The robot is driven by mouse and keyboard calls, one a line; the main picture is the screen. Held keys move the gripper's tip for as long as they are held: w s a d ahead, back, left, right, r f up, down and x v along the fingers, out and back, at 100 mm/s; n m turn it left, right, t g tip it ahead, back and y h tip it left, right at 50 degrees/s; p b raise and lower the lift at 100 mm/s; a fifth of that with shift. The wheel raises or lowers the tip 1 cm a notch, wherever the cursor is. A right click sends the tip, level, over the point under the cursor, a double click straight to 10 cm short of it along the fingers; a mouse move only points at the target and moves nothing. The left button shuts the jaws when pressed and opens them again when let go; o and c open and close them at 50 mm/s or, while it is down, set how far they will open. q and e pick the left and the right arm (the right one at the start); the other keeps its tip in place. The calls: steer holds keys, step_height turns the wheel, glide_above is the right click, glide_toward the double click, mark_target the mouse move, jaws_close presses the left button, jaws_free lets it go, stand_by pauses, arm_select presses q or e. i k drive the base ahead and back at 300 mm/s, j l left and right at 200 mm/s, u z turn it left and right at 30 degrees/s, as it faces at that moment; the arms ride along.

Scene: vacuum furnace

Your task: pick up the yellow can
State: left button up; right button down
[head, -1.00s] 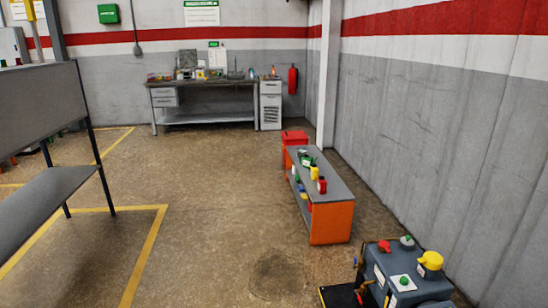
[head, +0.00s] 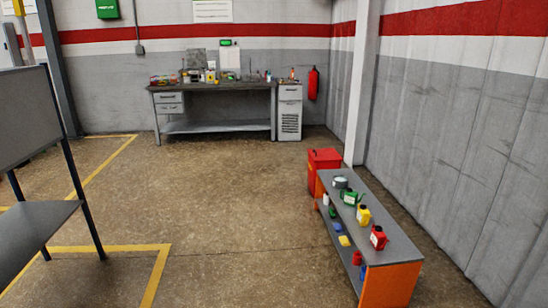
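A small yellow can (head: 363,215) with a dark cap and a pale label stands on the grey top of a low orange bench (head: 391,283) at the right of the head view. It stands between a green can (head: 350,197) behind it and a red can (head: 379,238) in front of it. A lower yellow item (head: 344,241) lies on the bench's shelf; I cannot tell what it is. Neither of my grippers is in view.
A red bin (head: 323,163) stands behind the bench, near the wall. A grey workbench (head: 215,104) with several items is at the back. A grey table (head: 28,235) is at the left. The floor (head: 230,215) in the middle is clear.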

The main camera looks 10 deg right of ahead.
mark_target(363, 217)
steer(key=i+z, duration=0.15)
steer(key=i, duration=0.35)
steer(key=i+z, duration=0.15)
steer(key=i, duration=0.35)
steer(key=i+j+z, duration=0.2)
steer(key=i, duration=0.25)
steer(key=i+j+z, duration=0.15)
steer(key=i, duration=0.35)
